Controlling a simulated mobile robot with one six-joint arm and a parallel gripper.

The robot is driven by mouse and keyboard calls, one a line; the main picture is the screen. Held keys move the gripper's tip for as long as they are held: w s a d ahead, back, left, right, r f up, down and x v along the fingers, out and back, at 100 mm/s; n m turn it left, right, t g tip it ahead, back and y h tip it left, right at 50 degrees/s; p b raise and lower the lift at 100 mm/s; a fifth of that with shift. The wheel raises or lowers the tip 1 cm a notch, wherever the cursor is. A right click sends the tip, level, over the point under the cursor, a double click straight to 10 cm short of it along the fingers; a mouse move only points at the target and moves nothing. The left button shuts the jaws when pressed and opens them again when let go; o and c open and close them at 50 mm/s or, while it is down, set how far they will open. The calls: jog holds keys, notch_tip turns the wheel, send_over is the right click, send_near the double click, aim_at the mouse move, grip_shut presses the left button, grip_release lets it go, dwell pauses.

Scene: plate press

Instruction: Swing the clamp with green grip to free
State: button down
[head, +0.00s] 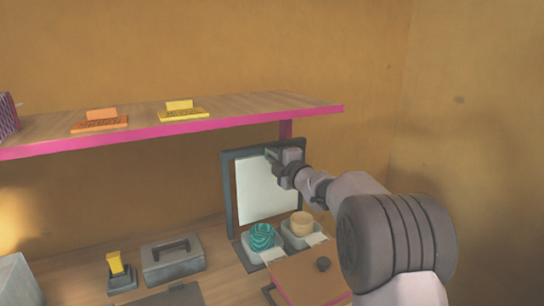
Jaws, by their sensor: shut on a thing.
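A press with a dark upright frame (229,200) stands under the shelf, with a white sheet (262,195) inside the frame. My gripper (276,154) is at the top edge of this frame, right of its middle. It is shut on the clamp with the green grip (270,151), of which only a small greenish part shows. My gripper and wrist hide the rest of the clamp, so I cannot tell its swing angle.
A pink-edged shelf (245,118) with orange (100,122) and yellow (182,112) plates is close left of my arm. Below are trays with a teal ball (262,236) and a tan item (302,223), a wooden lid (305,275), a grey box (172,262) and a yellow-handled stamp (116,264).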

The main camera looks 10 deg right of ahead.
jog(key=shift+n, duration=0.3)
dwell(0.4)
jog(key=c, duration=1.4)
grip_release()
jog(key=shift+c, duration=0.2)
jog(key=p+v, duration=0.2)
jog(key=v, duration=1.5)
jog(key=shift+s+p, duration=0.2)
jog(key=shift+p, duration=0.15)
